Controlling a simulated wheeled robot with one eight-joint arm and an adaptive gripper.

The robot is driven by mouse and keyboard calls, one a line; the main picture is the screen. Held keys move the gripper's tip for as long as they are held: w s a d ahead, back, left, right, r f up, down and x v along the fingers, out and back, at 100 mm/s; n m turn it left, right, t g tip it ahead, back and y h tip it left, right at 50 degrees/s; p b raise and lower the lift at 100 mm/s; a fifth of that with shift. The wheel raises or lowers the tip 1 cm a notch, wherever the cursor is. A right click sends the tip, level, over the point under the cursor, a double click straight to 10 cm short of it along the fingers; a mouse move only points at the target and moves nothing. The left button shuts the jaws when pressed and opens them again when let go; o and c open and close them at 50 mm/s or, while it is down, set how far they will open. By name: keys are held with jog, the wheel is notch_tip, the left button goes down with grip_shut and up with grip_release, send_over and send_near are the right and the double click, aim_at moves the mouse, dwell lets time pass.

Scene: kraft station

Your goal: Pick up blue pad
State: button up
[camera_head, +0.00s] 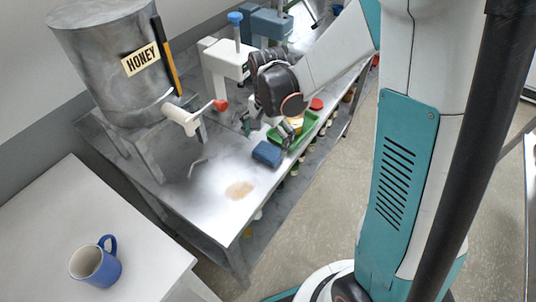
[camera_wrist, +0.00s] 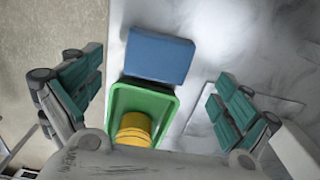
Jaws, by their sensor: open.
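The blue pad (camera_head: 267,153) lies on the metal table near its front edge, at the near end of a green tray (camera_head: 310,124). In the wrist view the blue pad (camera_wrist: 158,55) is beyond the green tray (camera_wrist: 168,100), close against its end. My gripper (camera_wrist: 154,90) is open and empty, with its teal fingers spread to either side of the tray and pad. In the head view my gripper (camera_head: 268,128) is above the table, just behind the pad, and partly hidden by my wrist.
A yellow cylinder (camera_wrist: 134,128) stands in the green tray. A metal honey tank (camera_head: 115,60) with a white tap (camera_head: 183,118) stands at left. A blue mug (camera_head: 95,263) stands on a white table. Jars sit on a lower shelf.

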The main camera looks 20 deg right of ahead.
aim_at(268, 150)
notch_tip(268, 150, down, 4)
jog(key=shift+s+f+b, duration=0.1)
jog(key=shift+b, duration=0.6)
jog(key=c, duration=1.1)
jog(key=shift+c, duration=0.2)
notch_tip(268, 150, up, 20)
jog(key=p, duration=0.6)
